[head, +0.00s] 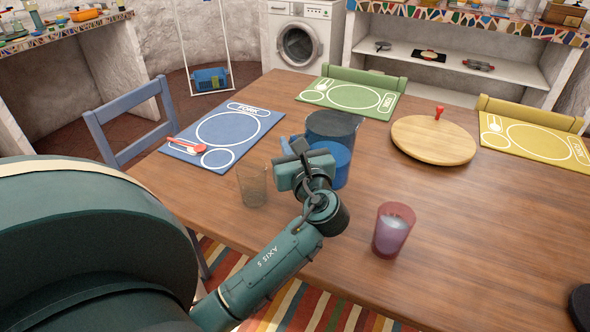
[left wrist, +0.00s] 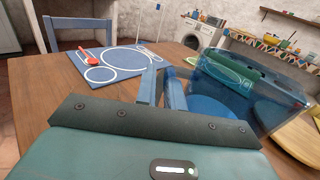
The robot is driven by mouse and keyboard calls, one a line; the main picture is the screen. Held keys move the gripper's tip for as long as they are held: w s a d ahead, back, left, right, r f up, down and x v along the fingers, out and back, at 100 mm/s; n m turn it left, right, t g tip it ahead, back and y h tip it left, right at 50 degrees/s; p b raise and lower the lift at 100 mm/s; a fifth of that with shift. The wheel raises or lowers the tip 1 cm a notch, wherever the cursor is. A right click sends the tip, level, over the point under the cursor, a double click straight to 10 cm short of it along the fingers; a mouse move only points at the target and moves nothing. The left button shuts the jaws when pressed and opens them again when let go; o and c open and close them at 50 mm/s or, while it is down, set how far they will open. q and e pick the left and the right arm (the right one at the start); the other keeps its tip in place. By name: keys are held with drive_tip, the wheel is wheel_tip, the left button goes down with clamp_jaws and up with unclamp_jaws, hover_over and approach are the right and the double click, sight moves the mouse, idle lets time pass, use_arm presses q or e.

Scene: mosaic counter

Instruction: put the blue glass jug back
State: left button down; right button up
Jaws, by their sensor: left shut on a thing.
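The blue glass jug (head: 338,128) is near the middle of the wooden table, see-through above and deeper blue below. My left gripper (head: 298,150) is shut on its handle from the near left side and hides part of the jug. In the left wrist view the jug (left wrist: 250,85) stands right of centre, with its blue handle (left wrist: 172,92) at the gripper. I cannot tell whether its base touches the table. My right gripper is not in view.
On the table (head: 470,230), a clear glass (head: 252,186) stands close left of my gripper and a pink glass (head: 393,230) stands to the right. A round wooden board (head: 432,140) lies behind. Blue (head: 230,130), green (head: 350,97) and yellow (head: 535,142) mats lie along the edges.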

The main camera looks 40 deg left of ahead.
use_arm(q)
wheel_tip(320, 180, down, 4)
drive_tip(key=shift+r+b, duration=0.1)
drive_tip(key=shift+b, duration=0.55)
drive_tip(key=shift+f, duration=0.5)
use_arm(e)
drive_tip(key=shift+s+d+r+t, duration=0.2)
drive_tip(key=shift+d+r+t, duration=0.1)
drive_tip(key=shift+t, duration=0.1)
use_arm(q)
drive_tip(key=c, duration=1.9)
unclamp_jaws()
drive_tip(key=shift+f, duration=0.25)
drive_tip(key=o, duration=0.4)
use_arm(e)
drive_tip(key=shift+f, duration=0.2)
use_arm(q)
drive_tip(key=shift+r, duration=0.15)
